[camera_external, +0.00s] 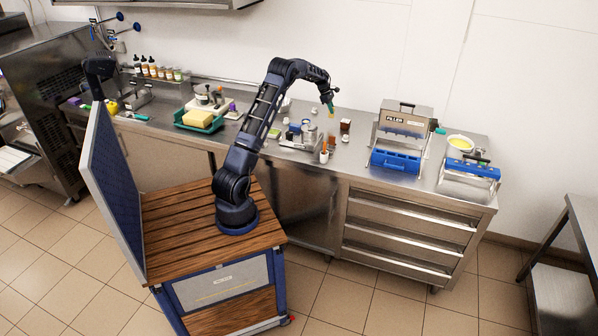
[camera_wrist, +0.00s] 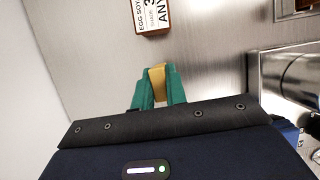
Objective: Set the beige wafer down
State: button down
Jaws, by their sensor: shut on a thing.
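My gripper (camera_external: 328,103) has green fingers and hangs above the steel counter (camera_external: 365,187), near its back. In the wrist view my gripper (camera_wrist: 156,90) is shut on the beige wafer (camera_wrist: 157,78), a small yellowish-beige piece whose end shows between the fingertips. The wafer (camera_external: 331,114) also shows as a tiny spot below the fingers in the external view. It looks held above the counter, but the exact gap cannot be told. The fingers and the dark gripper body hide part of it.
A brown box with a white printed label (camera_wrist: 152,14) stands on the counter ahead of the fingers; it also shows in the external view (camera_external: 345,126). Small containers and a metal stand (camera_external: 300,143) are left of the gripper. A blue-fronted filler machine (camera_external: 402,140) stands right.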

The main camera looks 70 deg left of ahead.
aim_at(331, 117)
jog(key=shift+f, duration=2.65)
jog(key=shift+f, duration=0.1)
jog(key=c, duration=1.4)
grip_release()
jog(key=v, duration=1.2)
